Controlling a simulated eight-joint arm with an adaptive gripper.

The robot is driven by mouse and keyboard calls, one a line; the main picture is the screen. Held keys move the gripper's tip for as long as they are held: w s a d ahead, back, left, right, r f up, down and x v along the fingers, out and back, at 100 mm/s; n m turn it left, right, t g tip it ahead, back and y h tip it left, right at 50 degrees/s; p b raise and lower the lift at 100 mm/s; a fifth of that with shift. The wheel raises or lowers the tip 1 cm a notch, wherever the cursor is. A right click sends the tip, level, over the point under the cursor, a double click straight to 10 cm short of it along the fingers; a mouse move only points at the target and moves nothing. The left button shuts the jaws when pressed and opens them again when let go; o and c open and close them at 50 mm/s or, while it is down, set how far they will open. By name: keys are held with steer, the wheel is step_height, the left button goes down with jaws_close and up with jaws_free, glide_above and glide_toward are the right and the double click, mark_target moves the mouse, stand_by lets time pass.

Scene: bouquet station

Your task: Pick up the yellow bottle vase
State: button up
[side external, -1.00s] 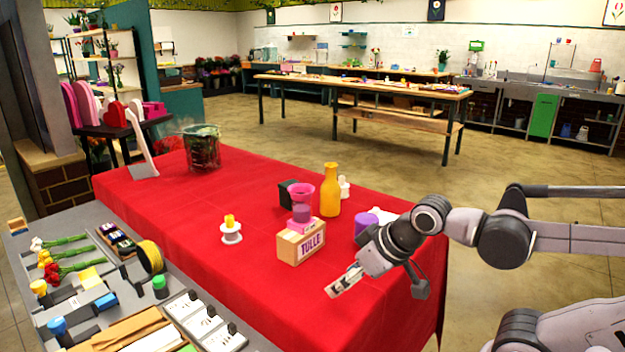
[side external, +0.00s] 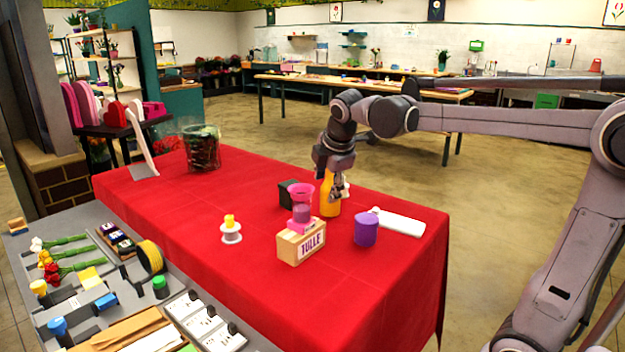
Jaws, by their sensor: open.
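The yellow bottle vase (side external: 328,205) stands upright on the red-covered table, behind the tulle box and the pink vase. My gripper points down at the bottle's upper part from above. The jaws are open. I cannot tell whether the fingers are around the neck or in front of it, or whether they touch it.
The tulle box (side external: 300,242), a pink vase (side external: 302,200) and a dark block (side external: 287,193) crowd the bottle's left. A white spool (side external: 231,233) stands farther left. The table's (side external: 190,205) left part is mostly clear.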

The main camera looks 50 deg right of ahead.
mark_target(332, 178)
steer(key=w+d+r+n+g+h, duration=0.1)
steer(key=w+d+n+g+h, duration=0.1)
steer(key=w+d+n, duration=0.85)
steer(key=shift+m, duration=0.55)
steer(key=shift+w+d+f, duration=0.1)
steer(key=shift+d+f, duration=1.15)
steer(key=shift+f, duration=0.3)
steer(key=shift+w+d+f, duration=0.15)
steer(key=shift+d+f, duration=1.05)
steer(key=shift+f, duration=0.3)
steer(key=shift+w+d+f, duration=0.1)
steer(key=shift+d+f, duration=1.15)
steer(key=shift+f, duration=0.3)
jaws_close()
